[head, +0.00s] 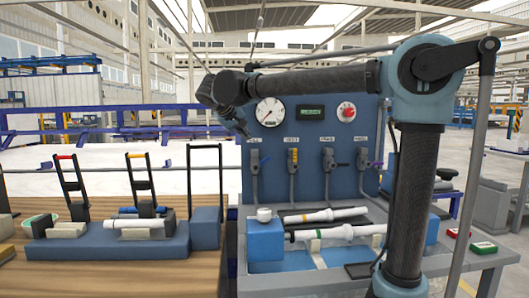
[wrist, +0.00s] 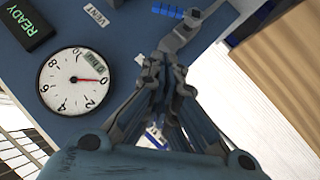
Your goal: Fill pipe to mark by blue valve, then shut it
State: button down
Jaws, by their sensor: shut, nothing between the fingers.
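A blue test panel (head: 310,150) carries a row of grey levered valves. The leftmost valve (head: 255,165) sits under a label that seems to read FILL. In the wrist view a valve with a blue band (wrist: 167,10) shows at the top, its grey metal lever (wrist: 181,35) reaching toward my fingertips. My gripper (head: 241,130) is shut and empty in front of the panel's upper left. Its fingertips (wrist: 165,65) overlap the lever's end; contact is unclear. The round gauge (wrist: 75,81) has a red needle near 0. White pipes (head: 335,232) lie in the bench below.
A READY display (head: 308,112) and red button (head: 346,111) sit high on the panel. A neighbouring valve (head: 292,170) has a yellow-orange band. A wooden table (head: 100,270) at left holds a blue rack with clamps and pipes. My arm spans the right.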

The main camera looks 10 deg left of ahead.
send_over(261, 163)
jog(key=a, duration=0.1)
notch_tip(261, 163, down, 8)
jog(key=shift+s+f, duration=0.1)
jog(key=shift+s, duration=0.05)
jog(key=shift+d+f, duration=0.3)
jog(key=shift+f, duration=0.15)
